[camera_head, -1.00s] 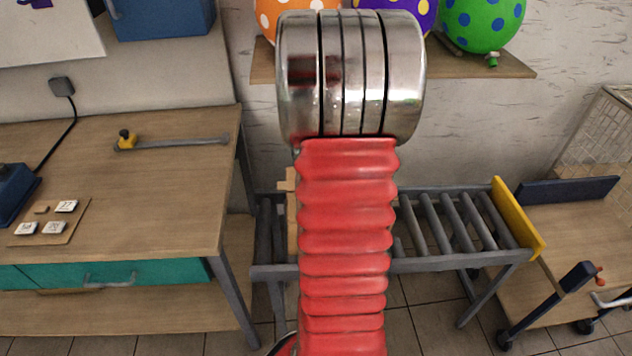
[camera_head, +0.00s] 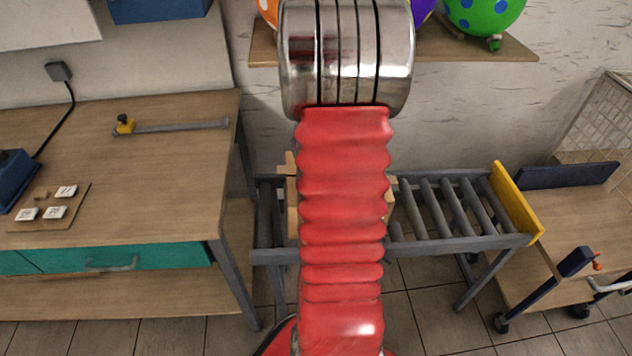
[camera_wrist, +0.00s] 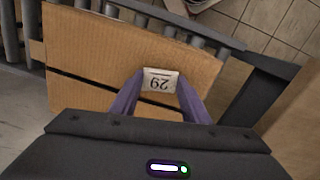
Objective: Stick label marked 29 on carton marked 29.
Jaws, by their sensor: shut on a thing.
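My gripper (camera_wrist: 160,84) shows in the wrist view with two purple fingers. It is shut on the small white label (camera_wrist: 159,80), which reads 29 upside down in the picture. The label is over the brown cardboard carton (camera_wrist: 95,50); I cannot tell whether it touches the carton. A dark line runs across the carton's face, and I see no number on it. In the head view my red and metal arm hides most of the carton (camera_head: 290,190), of which thin edges show on either side. My gripper is hidden there.
The carton is on a roller conveyor (camera_head: 440,243) with a yellow end plate (camera_head: 517,203). A workbench (camera_head: 150,185) at left bears a board (camera_head: 82,200) with several white labels. A cart (camera_head: 570,230) stands at right. Balloons sit on a wall shelf (camera_head: 465,47) behind.

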